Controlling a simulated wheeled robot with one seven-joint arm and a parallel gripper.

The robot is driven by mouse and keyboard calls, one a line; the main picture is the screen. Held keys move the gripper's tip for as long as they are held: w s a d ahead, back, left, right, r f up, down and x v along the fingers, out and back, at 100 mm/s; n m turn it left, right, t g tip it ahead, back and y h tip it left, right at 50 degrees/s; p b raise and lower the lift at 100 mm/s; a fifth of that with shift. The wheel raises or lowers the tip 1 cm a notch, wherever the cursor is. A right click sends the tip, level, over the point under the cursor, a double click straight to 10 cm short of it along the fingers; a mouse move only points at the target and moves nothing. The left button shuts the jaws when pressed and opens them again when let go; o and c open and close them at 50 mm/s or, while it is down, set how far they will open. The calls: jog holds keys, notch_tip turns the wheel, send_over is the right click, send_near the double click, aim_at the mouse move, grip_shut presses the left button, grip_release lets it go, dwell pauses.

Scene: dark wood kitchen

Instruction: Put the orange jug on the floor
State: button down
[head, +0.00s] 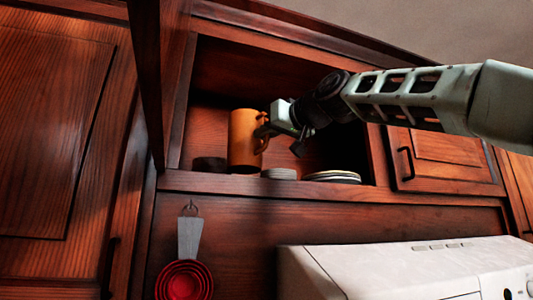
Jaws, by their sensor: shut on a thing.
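The orange jug (243,142) stands upright in the open wall cupboard (290,185), toward its left side. Its handle points right. My gripper (263,131) reaches into the cupboard from the right and is shut on the jug at its handle side. The fingertips are small and partly hidden against the handle. I cannot tell whether the jug's base touches the shelf. The floor is not in view.
A dark round item (209,164) sits left of the jug. A small stack of plates (279,173) and a wider stack (332,177) stand on the shelf to the right. An open door edge (148,80) bounds the left. Red measuring cups (184,280) hang below, beside a white appliance (390,268).

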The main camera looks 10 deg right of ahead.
aim_at(269, 146)
jog(key=shift+f+b, duration=0.45)
jog(key=shift+f, duration=1.25)
jog(key=shift+f, duration=0.2)
jog(key=c, duration=1.5)
grip_release()
jog(key=shift+r, duration=0.1)
jog(key=shift+r, duration=0.1)
jog(key=shift+s+d+b, duration=0.2)
jog(key=shift+s+b, duration=0.05)
jog(key=shift+b, duration=0.05)
jog(key=b+v, duration=0.6)
jog(key=v, duration=0.5)
jog(key=shift+s, duration=0.15)
